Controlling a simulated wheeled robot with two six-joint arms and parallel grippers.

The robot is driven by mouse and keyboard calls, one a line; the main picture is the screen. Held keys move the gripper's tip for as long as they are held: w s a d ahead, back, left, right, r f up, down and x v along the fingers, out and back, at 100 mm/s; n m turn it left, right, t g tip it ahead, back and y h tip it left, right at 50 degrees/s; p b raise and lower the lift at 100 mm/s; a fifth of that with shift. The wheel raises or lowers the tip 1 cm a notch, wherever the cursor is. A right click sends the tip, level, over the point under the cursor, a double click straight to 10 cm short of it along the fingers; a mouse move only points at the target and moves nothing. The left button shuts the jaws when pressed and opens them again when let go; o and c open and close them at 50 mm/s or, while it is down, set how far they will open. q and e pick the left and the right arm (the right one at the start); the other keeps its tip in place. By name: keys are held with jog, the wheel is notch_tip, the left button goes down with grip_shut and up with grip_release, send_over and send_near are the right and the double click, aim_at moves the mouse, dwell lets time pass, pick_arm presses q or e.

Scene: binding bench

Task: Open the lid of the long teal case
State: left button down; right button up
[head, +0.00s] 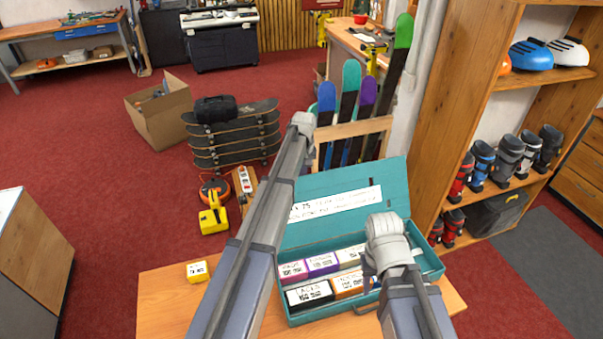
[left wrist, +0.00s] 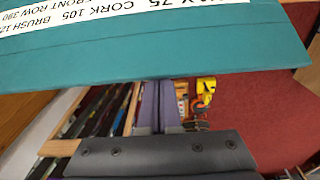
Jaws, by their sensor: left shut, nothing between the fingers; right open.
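The long teal case (head: 433,264) stands on the wooden table. Its lid (head: 392,190) is up, leaning back, with a white label on its inner face. The lid (left wrist: 200,55) also fills the top of the left wrist view, very close. My left gripper (left wrist: 156,95) is shut and empty, just by the lid; I cannot tell if they touch. My left arm hides it in the head view. My right gripper (head: 369,268) is over the case's right part, mostly hidden by my right arm. Several labelled boxes (head: 323,263) sit inside the case.
A small yellow box (head: 197,271) lies on the table (head: 165,300), left of the case. A rack with skis (head: 352,130) stands behind the lid. A wooden shelf with boots (head: 508,155) is at the right. Red carpet is open at the left.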

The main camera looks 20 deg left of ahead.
pick_arm(q)
jog(key=shift+s+d+f, duration=0.1)
jog(key=shift+s+d, duration=0.05)
jog(key=shift+s, duration=0.05)
jog(key=shift+t+y, duration=0.3)
jog(key=shift+t, duration=0.3)
jog(key=s+d+r, duration=0.1)
jog(key=s+d+r+p, duration=0.1)
jog(key=s, duration=0.1)
jog(key=s+r+p, duration=0.1)
jog(key=shift+s+d, duration=0.35)
jog(key=shift+d, duration=0.05)
jog(key=shift+s+d+p, duration=0.15)
jog(key=shift+p, duration=0.15)
jog(key=shift+w, duration=0.2)
jog(key=shift+w, duration=0.15)
